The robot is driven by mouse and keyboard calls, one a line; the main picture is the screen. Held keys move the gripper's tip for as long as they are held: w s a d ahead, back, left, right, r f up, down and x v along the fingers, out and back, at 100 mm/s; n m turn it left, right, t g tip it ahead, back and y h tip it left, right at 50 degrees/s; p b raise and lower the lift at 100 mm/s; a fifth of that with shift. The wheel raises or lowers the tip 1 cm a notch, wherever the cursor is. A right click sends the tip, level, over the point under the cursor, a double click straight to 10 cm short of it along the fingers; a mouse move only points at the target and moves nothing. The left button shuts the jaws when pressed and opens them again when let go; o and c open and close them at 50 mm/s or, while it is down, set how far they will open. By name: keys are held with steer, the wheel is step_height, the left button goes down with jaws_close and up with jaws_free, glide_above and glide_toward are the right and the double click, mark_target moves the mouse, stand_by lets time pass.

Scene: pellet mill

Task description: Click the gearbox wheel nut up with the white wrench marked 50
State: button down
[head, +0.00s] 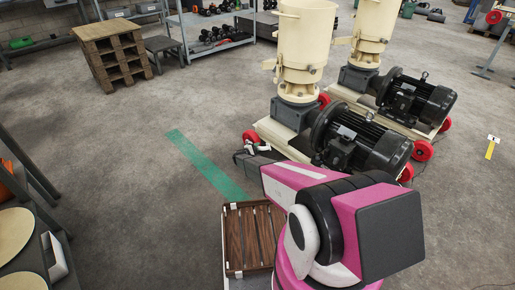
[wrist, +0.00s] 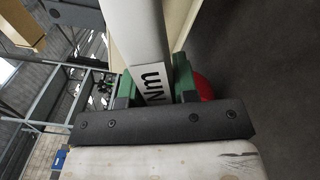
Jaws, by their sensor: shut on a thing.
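My gripper (wrist: 155,92) has green fingers shut on a white wrench (wrist: 140,35) with black "Nm" lettering. The number 50 does not show. In the head view my gripper (head: 252,150) is low beside the near pellet mill's left end, close to a red wheel (head: 250,136) below the dark gearbox (head: 291,114). Part of a red wheel (wrist: 203,87) also shows just behind the fingers in the wrist view. The wheel nut is not visible, and I cannot tell whether the wrench head touches it.
A second mill with a black motor (head: 418,101) stands behind the near mill's motor (head: 360,138). A wooden slatted tray (head: 227,240) is beside my arm. A green floor strip (head: 205,162) crosses open floor at left. Stacked pallets (head: 112,52) stand far left.

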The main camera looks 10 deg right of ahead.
steer(key=shift+s+d+f+m, duration=0.1)
steer(key=shift+s+f+m, duration=0.05)
steer(key=shift+f+m, duration=0.4)
steer(key=shift+s+d+f+m, duration=0.1)
steer(key=shift+f+m, duration=0.25)
steer(key=shift+f, duration=0.25)
steer(key=shift+f, duration=0.1)
steer(key=shift+s+d+f+m, duration=0.1)
steer(key=shift+s+f+m, duration=0.1)
steer(key=shift+f+m, duration=0.6)
steer(key=shift+f, duration=0.15)
steer(key=shift+f+m, duration=0.4)
steer(key=shift+f, duration=0.1)
steer(key=shift+r+n, duration=0.7)
steer(key=shift+r, duration=0.2)
stand_by(1.3)
steer(key=shift+v, duration=1.2)
stand_by(1.9)
